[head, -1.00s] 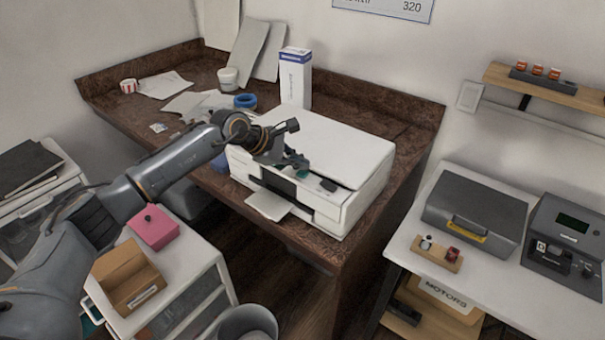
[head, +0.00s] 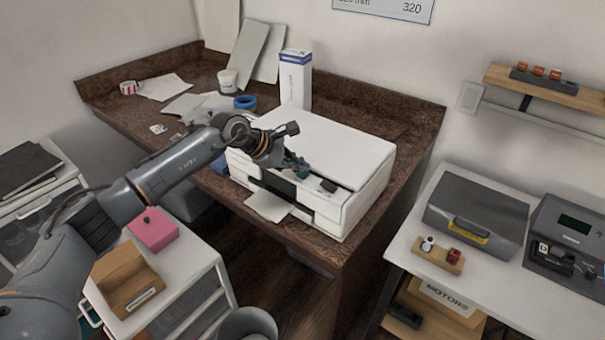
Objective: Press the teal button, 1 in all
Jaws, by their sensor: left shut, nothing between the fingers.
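The white printer (head: 338,150) stands on the brown corner desk, with a small dark panel on its front edge. My left gripper (head: 302,170) comes in from the left and is shut and empty. Its fingertips point down at the printer's front panel. A small bit of teal shows right by the fingertips, and the gripper mostly hides the button there. I cannot tell whether the fingertips touch it. My right gripper is out of view.
A paper tray (head: 268,206) sticks out of the printer's front. A white and blue box (head: 295,79) and a blue tape roll (head: 245,102) stand behind it. A pink box (head: 153,230) and an open cardboard box (head: 126,278) sit on the drawer unit at lower left.

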